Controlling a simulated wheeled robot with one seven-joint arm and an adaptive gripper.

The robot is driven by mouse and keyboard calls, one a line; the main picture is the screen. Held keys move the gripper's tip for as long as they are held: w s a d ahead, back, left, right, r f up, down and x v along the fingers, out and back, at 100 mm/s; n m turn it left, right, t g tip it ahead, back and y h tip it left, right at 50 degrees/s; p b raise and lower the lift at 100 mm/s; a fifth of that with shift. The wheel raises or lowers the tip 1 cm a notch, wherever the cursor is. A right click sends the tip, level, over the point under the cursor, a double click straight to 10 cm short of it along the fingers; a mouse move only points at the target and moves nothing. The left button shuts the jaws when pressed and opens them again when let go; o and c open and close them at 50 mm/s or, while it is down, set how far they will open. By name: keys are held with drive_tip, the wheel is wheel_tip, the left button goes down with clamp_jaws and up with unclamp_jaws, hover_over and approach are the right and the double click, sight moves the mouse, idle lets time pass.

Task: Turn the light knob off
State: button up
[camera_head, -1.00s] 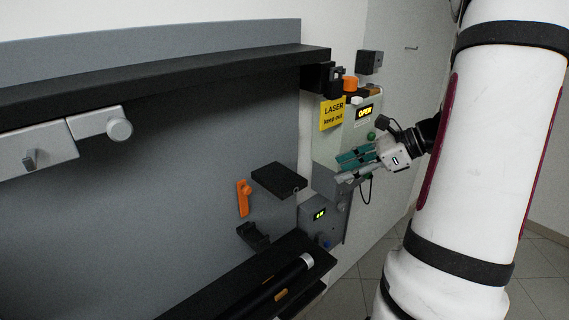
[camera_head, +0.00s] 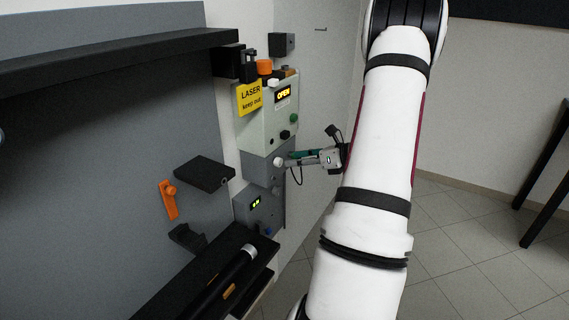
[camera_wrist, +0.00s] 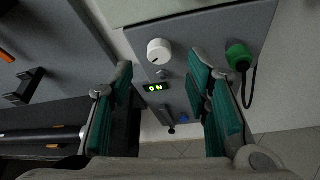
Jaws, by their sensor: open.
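A white round knob (camera_wrist: 159,51) with a small dark pointer mark sits on a grey panel (camera_wrist: 205,35) in the wrist view. Below it are a small silver button and a display (camera_wrist: 157,88) lit with green "ON". In the head view, the white knob (camera_head: 279,162) sits on the grey box under the pale control box. My gripper (camera_wrist: 160,68) is open and empty, its green-padded fingers on either side of the knob in the picture. I cannot tell the remaining depth. In the head view, my gripper (camera_head: 290,158) is close to the knob from the right.
A green plug (camera_wrist: 238,55) with a black cable is right of the knob. The pale control box (camera_head: 268,125) above carries an "OPEN" display and a yellow laser sign (camera_head: 249,98).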

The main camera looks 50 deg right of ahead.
sight(281, 163)
drive_tip(key=shift+x, duration=2.35)
clamp_jaws()
